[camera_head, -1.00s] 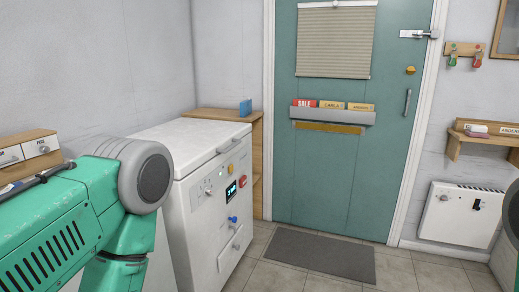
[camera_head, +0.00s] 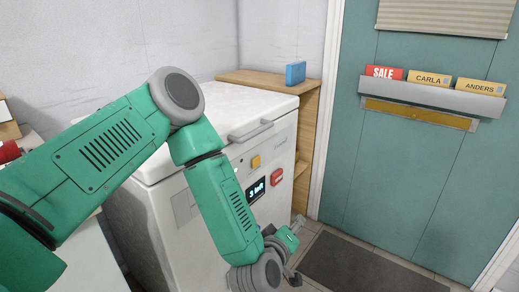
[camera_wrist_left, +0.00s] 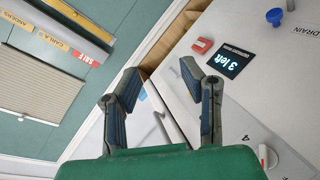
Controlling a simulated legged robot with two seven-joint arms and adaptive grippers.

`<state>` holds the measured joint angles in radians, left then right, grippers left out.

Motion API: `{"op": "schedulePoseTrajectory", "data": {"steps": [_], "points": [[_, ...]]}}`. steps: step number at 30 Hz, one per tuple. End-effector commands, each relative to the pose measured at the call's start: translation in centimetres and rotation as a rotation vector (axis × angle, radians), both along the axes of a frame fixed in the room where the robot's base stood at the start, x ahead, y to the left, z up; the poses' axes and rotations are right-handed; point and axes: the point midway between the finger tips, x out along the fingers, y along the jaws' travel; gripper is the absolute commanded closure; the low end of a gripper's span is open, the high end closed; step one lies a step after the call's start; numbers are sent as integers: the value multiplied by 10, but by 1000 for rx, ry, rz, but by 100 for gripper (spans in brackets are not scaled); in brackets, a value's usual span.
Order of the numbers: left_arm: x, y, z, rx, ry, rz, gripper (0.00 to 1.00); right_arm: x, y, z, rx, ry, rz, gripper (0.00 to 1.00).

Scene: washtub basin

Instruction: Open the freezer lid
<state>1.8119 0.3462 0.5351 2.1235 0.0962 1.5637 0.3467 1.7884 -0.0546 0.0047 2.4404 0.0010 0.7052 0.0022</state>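The white chest freezer (camera_head: 170,215) stands against the wall in the head view. Its lid (camera_head: 215,110) lies flat and closed, with a grey bar handle (camera_head: 250,130) at the front edge. My left arm crosses in front of the freezer and hides part of its front. My left gripper (camera_head: 297,240) is low in front of the freezer, below and apart from the handle. In the left wrist view its two fingers (camera_wrist_left: 160,72) are spread and hold nothing. The handle (camera_wrist_left: 163,128) shows beyond and between them. My right gripper is not in view.
The freezer front carries a display (camera_head: 255,190), a yellow button (camera_head: 255,162) and a red switch (camera_head: 278,177). A wooden shelf (camera_head: 303,130) with a blue object (camera_head: 295,73) stands beside it. A teal door (camera_head: 410,165) and floor mat (camera_head: 365,270) lie to the right.

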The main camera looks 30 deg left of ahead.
Motion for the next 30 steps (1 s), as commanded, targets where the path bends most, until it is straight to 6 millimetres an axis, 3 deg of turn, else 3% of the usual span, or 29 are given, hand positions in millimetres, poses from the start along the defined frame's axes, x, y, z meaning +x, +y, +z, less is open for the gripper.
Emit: {"op": "schedulePoseTrajectory", "data": {"steps": [1,3,6,9,16,30], "points": [[26,25,24,-77,-140,145,64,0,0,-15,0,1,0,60],[45,57,62,-162,-307,312,64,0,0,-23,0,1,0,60],[53,94,101,-241,-477,486,64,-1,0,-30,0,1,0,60],[55,115,120,-278,-566,579,64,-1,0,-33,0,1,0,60],[73,137,131,-288,-597,608,64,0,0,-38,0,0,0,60],[144,196,141,-286,-592,603,64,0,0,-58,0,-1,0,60]]}}
